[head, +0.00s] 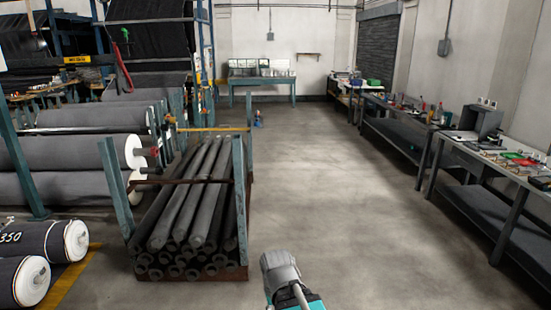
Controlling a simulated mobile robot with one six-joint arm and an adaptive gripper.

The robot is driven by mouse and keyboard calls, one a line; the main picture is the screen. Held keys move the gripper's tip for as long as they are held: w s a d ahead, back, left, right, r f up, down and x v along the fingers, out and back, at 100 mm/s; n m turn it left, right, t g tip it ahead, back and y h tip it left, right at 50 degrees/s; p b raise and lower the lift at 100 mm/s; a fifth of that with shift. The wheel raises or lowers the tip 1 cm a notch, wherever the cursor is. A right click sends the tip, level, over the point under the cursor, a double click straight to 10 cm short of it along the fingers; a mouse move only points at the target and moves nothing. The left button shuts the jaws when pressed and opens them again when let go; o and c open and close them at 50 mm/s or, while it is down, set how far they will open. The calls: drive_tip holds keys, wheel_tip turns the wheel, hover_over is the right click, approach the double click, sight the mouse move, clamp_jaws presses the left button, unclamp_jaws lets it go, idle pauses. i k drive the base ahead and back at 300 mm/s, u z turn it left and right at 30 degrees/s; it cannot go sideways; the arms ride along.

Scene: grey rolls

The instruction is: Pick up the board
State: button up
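I cannot make out for certain which thing is the board. Several small flat items, among them a red one (512,155) and a green one (530,153), lie on the near right workbench (456,148), too small to identify. Part of my arm (282,272), grey and teal, shows at the bottom centre, over the open floor and well apart from the benches. My gripper's fingers do not show.
A steel rack (240,200) of long dark tubes stands left of my arm. Large rolls (75,152) lie farther left. More workbenches (395,112) line the right wall, and a table (262,82) stands at the back. The middle aisle is mostly clear.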

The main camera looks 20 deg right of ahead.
sight(484, 154)
drive_tip(key=z, duration=0.35)
drive_tip(key=i, duration=0.8)
drive_tip(key=z, duration=0.55)
drive_tip(key=i, duration=0.8)
drive_tip(key=z, duration=0.45)
drive_tip(key=i, duration=0.9)
drive_tip(key=z, duration=0.45)
drive_tip(key=i, duration=1)
drive_tip(key=z, duration=0.35)
drive_tip(key=i, duration=0.85)
drive_tip(key=z, duration=0.25)
drive_tip(key=k, duration=0.8)
drive_tip(key=u, duration=0.05)
